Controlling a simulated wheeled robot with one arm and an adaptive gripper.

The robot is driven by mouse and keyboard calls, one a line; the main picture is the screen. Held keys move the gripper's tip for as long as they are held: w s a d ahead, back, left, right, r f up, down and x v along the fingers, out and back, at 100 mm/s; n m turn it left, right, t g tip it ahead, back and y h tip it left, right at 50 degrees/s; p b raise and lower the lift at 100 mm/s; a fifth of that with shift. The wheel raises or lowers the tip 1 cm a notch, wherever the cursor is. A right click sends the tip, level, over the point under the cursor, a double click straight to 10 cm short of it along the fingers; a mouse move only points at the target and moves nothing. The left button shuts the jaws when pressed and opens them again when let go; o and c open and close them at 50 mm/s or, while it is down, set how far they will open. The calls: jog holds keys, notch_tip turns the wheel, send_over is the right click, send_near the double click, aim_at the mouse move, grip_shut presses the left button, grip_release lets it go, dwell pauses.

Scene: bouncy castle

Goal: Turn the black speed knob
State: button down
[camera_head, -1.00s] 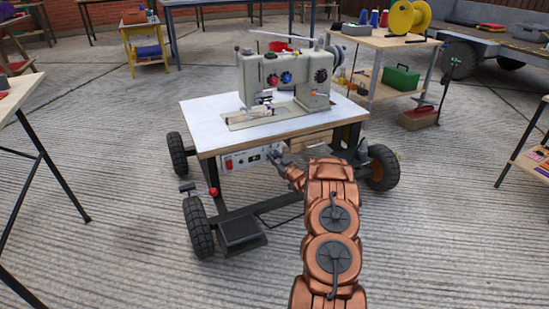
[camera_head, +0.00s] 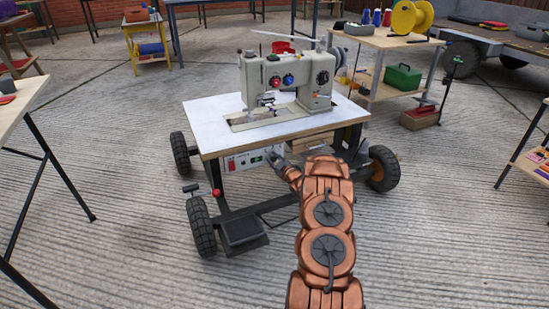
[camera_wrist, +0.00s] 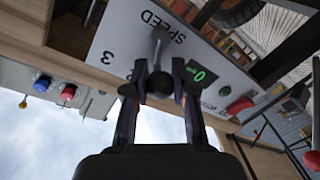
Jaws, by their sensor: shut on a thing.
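The black speed knob (camera_wrist: 159,42) sticks out of a pale control panel (camera_wrist: 112,40) marked SPEED in the wrist view. My gripper (camera_wrist: 159,82) has one finger on each side of the knob and is shut on it. In the head view my gripper (camera_head: 277,161) is at the right end of the panel (camera_head: 243,162), under the white table top (camera_head: 215,118). The knob itself is hidden there by my gripper.
A sewing machine (camera_head: 290,82) stands on the wheeled table, above my gripper. A black pedal (camera_head: 241,232) and a wheel (camera_head: 200,226) are low at the front left. A side table (camera_head: 385,40) with spools stands behind right. Open concrete floor lies in front.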

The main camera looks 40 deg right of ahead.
jog(key=shift+a+f+n, duration=0.1)
jog(key=shift+n, duration=0.3)
jog(key=c, duration=0.9)
grip_release()
jog(key=shift+c, duration=0.2)
jog(key=v, duration=1.2)
jog(key=shift+w, duration=0.1)
